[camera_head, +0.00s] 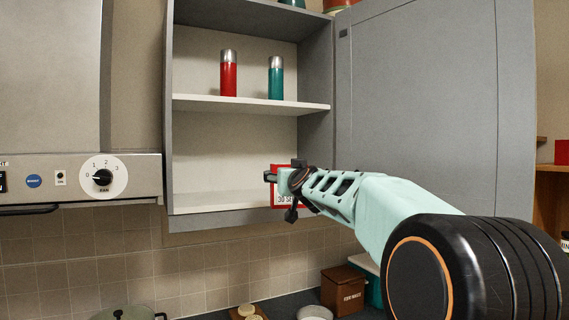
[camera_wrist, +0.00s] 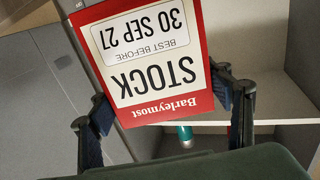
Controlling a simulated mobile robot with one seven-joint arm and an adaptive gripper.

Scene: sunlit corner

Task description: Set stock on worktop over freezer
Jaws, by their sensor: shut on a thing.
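The stock (camera_head: 277,200) is a red and white box at the lower right of the open wall cabinet in the head view. My gripper (camera_head: 287,183) is shut on it. In the wrist view the stock (camera_wrist: 150,55) is large, its Barleymost label upside down, with a finger of my gripper (camera_wrist: 166,104) at each side. I cannot tell whether the box is inside the cabinet or just in front of it. A dark worktop (camera_head: 278,304) shows at the bottom of the head view, partly hidden by my arm. No freezer can be made out.
The open cabinet (camera_head: 225,198) has a red flask (camera_head: 229,78) and a teal flask (camera_head: 275,82) on its middle shelf. Its grey door (camera_head: 420,100) stands open at right. A brown food waste bin (camera_head: 342,290), a bowl (camera_head: 314,313) and a pot (camera_head: 125,315) stand below.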

